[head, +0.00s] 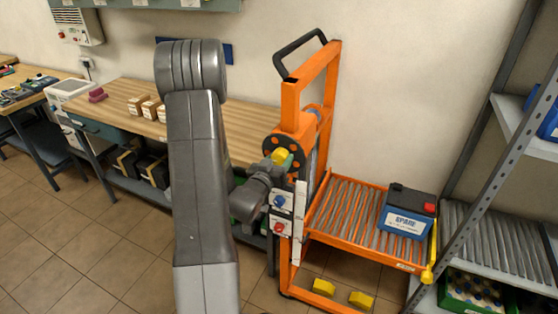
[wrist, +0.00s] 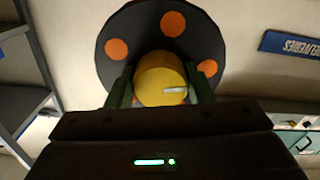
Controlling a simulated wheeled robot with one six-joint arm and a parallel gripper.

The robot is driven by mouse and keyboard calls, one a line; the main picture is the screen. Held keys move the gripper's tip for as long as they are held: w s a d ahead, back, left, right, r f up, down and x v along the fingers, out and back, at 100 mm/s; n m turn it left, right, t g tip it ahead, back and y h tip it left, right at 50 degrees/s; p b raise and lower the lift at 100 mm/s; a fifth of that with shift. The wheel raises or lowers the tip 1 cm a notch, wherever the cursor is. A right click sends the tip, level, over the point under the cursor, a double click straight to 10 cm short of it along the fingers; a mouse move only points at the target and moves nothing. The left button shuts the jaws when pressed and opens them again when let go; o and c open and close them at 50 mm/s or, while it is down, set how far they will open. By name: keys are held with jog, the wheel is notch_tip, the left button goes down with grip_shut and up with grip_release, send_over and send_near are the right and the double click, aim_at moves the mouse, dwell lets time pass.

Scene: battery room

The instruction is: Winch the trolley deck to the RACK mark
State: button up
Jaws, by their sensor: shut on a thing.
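The orange trolley (head: 333,105) stands in front of the wall, with a black push handle on top. Its roller deck (head: 342,212) carries a blue battery (head: 407,212) labelled SPARE. The winch wheel, dark with orange spots (head: 284,153), is on the trolley's mast; it also shows in the wrist view (wrist: 113,48). My gripper (wrist: 161,88) is shut on the yellow winch knob (wrist: 160,76), a finger on each side. In the head view the yellow knob (head: 281,156) shows just above my wrist. A white scale strip (head: 299,210) runs up the mast; I cannot read a RACK mark.
A grey metal rack (head: 480,165) stands right of the deck, with a green crate (head: 470,292) low down. A wooden workbench (head: 238,130) runs behind my arm. Yellow blocks (head: 323,287) lie on the floor below the deck. Open tiled floor is at left.

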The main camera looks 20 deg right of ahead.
jog(key=shift+f+m+b, duration=0.25)
jog(key=shift+m+b, duration=0.05)
jog(key=shift+b, duration=0.6)
jog(key=m+b, duration=0.1)
jog(key=b, duration=0.2)
jog(key=shift+m+b, duration=0.6)
jog(key=shift+b, duration=0.55)
jog(key=shift+r+m+b, duration=0.15)
jog(key=shift+m+b, duration=0.15)
jog(key=shift+b, duration=0.15)
jog(key=shift+r, duration=0.1)
jog(key=o, duration=1)
jog(key=shift+a, duration=0.15)
jog(key=b+v, duration=0.2)
jog(key=v, duration=1.1)
jog(key=shift+s+a, duration=0.15)
jog(key=shift+s, duration=0.15)
